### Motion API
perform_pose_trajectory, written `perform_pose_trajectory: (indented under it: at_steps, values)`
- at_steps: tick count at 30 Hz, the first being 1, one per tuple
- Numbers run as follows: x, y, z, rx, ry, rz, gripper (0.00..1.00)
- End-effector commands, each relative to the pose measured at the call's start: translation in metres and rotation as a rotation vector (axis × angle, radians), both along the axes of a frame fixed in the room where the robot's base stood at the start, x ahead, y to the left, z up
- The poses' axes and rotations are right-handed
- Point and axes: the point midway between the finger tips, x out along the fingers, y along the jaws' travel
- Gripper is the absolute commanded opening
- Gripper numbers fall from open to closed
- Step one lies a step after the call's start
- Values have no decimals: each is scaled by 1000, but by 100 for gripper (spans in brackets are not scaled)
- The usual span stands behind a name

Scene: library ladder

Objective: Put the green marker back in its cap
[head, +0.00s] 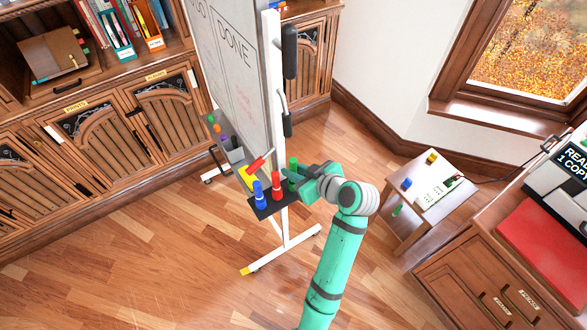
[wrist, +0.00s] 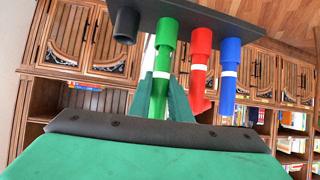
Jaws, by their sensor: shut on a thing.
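The green marker (wrist: 160,88) stands between the fingers of my gripper (wrist: 162,84), which is shut on it. It also shows in the head view (head: 293,164), at the right end of the whiteboard's small dark tray (head: 262,211). In the wrist view, a wider green cap (wrist: 167,36) sits on the tray (wrist: 225,22), in line with the marker. The marker appears to meet the cap. I cannot tell how deep it sits. In the head view, my gripper (head: 292,178) reaches in from the right, partly hiding the marker.
A red marker (head: 276,182) and a blue marker (head: 259,192) stand close beside it. A black cylinder (wrist: 125,25) is on its other side. The whiteboard (head: 235,70) rises behind the tray. A small table (head: 440,206) stands to the right, with open floor between.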

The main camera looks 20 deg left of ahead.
Motion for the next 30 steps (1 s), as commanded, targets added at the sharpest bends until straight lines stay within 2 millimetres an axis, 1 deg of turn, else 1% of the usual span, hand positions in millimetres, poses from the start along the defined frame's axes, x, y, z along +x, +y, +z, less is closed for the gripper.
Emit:
perform_pose_trajectory:
  at_steps: [29, 30]
  values:
    - [0, -1, -21, 0, 1, -3, 0]
    - [0, -1, -21, 0, 0, -1, 25]
